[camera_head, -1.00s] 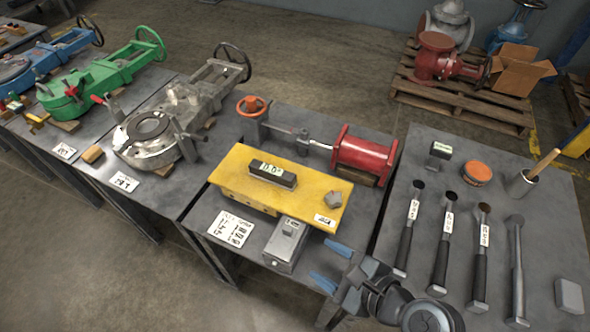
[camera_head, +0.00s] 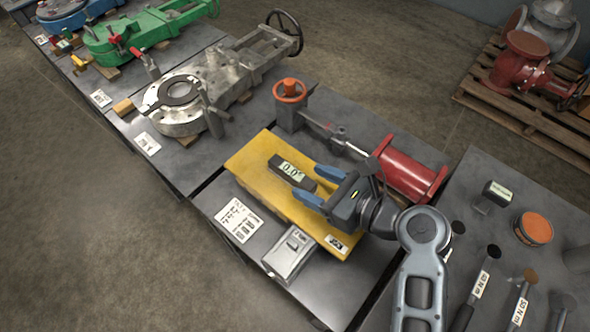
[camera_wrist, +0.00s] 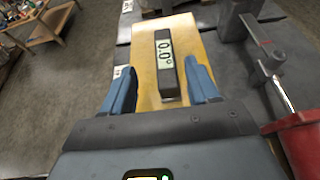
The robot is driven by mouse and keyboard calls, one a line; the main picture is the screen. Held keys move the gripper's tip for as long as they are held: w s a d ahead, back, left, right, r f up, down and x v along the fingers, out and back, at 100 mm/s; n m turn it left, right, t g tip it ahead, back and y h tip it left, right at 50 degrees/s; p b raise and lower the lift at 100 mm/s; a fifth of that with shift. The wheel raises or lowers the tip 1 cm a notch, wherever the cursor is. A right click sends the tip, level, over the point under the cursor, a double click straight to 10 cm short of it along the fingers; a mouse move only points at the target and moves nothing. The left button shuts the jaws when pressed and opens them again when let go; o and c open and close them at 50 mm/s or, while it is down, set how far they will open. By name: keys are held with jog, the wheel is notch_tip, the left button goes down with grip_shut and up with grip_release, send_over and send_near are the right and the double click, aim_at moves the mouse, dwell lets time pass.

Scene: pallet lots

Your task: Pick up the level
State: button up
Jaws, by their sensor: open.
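The level (camera_head: 291,172) is a small dark block with a pale display reading 0.0°. It lies on the yellow block (camera_head: 248,159) on the middle table. In the wrist view the level (camera_wrist: 166,67) lies ahead, with its near end between the blue fingertips. My gripper (camera_head: 318,185) is open, its two blue fingers apart near the right end of the level. The wrist view shows a gap between each finger and the level. The small grey stone-like piece seen earlier on the yellow block is hidden behind my gripper.
A red cylinder actuator (camera_head: 408,172) with an orange handwheel (camera_head: 290,90) lies behind the yellow block. A grey box (camera_head: 289,253) and a white label card (camera_head: 238,221) are in front.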

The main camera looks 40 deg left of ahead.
aim_at(295, 173)
jog(key=x, duration=0.5)
jog(key=shift+w+a+f, duration=0.2)
jog(key=shift+w+f, duration=0.15)
jog(key=shift+f, duration=0.1)
grip_shut()
jog(key=shift+r, duration=0.1)
jog(key=shift+r, duration=0.55)
notch_tip(295, 173, up, 3)
jog(key=shift+f, duration=0.15)
jog(key=w+r+p+v, duration=0.1)
jog(key=w+r+v, duration=0.1)
jog(key=v, duration=1.1)
